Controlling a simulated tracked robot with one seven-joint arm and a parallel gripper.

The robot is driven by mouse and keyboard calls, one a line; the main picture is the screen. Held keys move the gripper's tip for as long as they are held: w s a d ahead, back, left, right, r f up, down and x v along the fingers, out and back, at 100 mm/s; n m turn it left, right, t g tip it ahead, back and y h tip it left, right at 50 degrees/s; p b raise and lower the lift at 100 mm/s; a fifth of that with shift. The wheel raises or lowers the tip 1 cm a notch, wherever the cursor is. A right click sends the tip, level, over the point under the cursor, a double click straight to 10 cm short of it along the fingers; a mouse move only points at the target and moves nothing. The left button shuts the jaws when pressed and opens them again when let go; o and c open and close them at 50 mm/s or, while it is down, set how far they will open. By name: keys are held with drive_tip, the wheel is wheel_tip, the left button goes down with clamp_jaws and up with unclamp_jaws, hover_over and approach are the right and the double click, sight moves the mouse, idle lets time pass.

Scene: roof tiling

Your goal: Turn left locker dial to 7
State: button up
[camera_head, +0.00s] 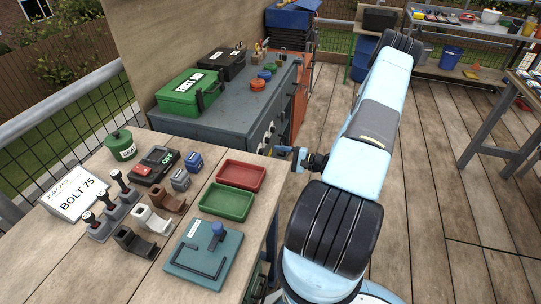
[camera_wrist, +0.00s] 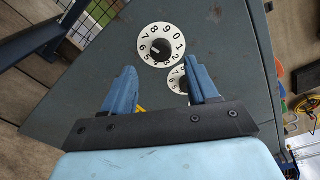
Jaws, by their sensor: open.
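The larger-looking, fully visible dial (camera_wrist: 161,45) is beyond and between the fingertips. Its knob carries a pale mark toward the lower left; I cannot tell the exact digit. The second dial (camera_wrist: 178,80) is partly hidden by the right finger. I cannot tell which is the left dial. My gripper (camera_wrist: 160,80) is open and empty, apart from the first dial. In the head view my gripper (camera_head: 293,154) is beside the grey locker (camera_head: 229,118), whose dials appear very small.
A green first aid case (camera_head: 190,93) and a black case stand on the locker. A workbench in front holds a red tray (camera_head: 241,176), a green tray (camera_head: 226,202), a teal board (camera_head: 200,258) and several tools.

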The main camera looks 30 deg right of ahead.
drive_tip(key=v, duration=0.8)
drive_tip(key=shift+s, duration=0.15)
drive_tip(key=shift+d, duration=0.15)
drive_tip(key=s+a+r+n+g+h, duration=0.1)
drive_tip(key=a+r+n+g, duration=0.5)
drive_tip(key=r, duration=0.7)
drive_tip(key=a+r+n+g+h, duration=0.1)
drive_tip(key=a+r+n+g, duration=0.4)
drive_tip(key=a+r, duration=0.65)
drive_tip(key=s+a+r+n+t+h, duration=0.1)
drive_tip(key=s+a+r+t+h, duration=0.1)
drive_tip(key=s+r+h, duration=0.3)
drive_tip(key=s+a+r+n+t+h, duration=0.2)
drive_tip(key=s+r+h, duration=0.3)
drive_tip(key=s+r, duration=0.7)
wheel_tip(320, 180, up, 6)
drive_tip(key=shift+s+a+r+n, duration=0.2)
drive_tip(key=shift+a+n, duration=0.1)
drive_tip(key=shift+a, duration=0.25)
drive_tip(key=shift+c, duration=1.3)
drive_tip(key=shift+a, duration=0.15)
drive_tip(key=shift+c, duration=0.2)
